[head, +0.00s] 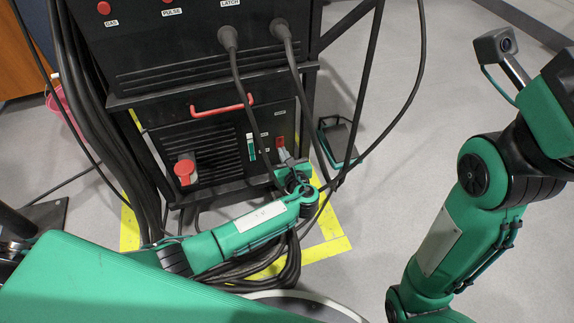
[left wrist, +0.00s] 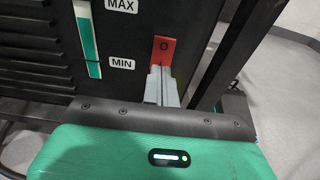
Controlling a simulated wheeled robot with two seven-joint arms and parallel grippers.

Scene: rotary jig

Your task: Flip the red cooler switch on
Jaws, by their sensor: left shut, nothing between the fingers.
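The red cooler switch (head: 280,142) is on the right part of the black lower unit's front panel. In the left wrist view the red switch (left wrist: 163,48) shows an "O" on its upper part, and its lower end is partly hidden by my fingers. My left gripper (head: 284,156) is shut and empty. In the left wrist view the closed fingertips (left wrist: 161,72) are at the lower end of the switch; I cannot tell whether they touch it. My right arm stands at the right of the head view, with its gripper out of frame.
The lower unit (head: 215,135) has a red handle (head: 222,106), a red plug or knob (head: 185,172) and a green level gauge (left wrist: 88,40) marked MAX and MIN. Black cables (head: 245,90) hang in front of it. Yellow floor tape (head: 330,248) surrounds the base.

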